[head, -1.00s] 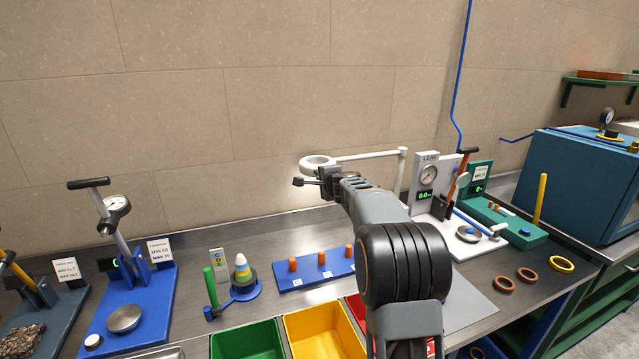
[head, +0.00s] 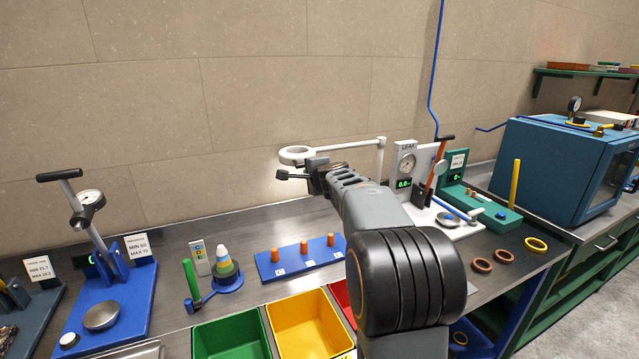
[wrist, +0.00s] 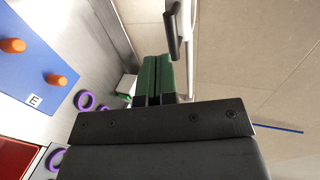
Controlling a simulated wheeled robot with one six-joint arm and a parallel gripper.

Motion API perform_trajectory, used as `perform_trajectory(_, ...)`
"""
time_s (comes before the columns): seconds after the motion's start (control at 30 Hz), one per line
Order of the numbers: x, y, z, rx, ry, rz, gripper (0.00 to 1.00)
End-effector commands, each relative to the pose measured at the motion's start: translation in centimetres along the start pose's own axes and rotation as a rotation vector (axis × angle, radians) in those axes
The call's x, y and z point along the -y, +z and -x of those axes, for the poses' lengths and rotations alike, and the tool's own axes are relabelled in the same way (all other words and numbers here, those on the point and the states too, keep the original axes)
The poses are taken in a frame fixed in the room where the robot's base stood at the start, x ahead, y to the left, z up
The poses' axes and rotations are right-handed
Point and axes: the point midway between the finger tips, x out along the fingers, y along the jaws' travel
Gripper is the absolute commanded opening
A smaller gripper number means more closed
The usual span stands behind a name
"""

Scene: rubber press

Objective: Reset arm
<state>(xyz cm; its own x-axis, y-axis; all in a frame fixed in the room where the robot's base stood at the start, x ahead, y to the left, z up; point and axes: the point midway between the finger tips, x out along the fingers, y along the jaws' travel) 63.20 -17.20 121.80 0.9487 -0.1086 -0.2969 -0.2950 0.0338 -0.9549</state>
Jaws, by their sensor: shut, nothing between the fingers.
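My arm rises from the lower right of the head view, and my gripper (head: 312,176) is at its far end, pointing left. It hangs above the back of the steel bench, close to a white ring-shaped lamp (head: 296,154). In the wrist view my gripper (wrist: 158,78) shows as two green fingers side by side, shut with nothing between them.
A blue board (head: 274,271) with several orange plugs lies below the gripper. Green (head: 231,343) and yellow (head: 322,332) bins stand at the front edge. A blue press stand (head: 128,300) is at left, a white leak tester (head: 437,203) and a blue oven (head: 549,166) at right.

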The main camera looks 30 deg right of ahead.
Motion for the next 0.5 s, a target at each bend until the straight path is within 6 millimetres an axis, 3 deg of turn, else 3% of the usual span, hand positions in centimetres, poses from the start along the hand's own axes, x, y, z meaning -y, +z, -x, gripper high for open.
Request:
perform_trajectory(0.2,-0.1,0.0,3.9,0.001,0.001,0.001,0.0)
perform_trajectory(0.5,-0.1,-0.1,6.3,0.002,0.003,0.001,0.0)
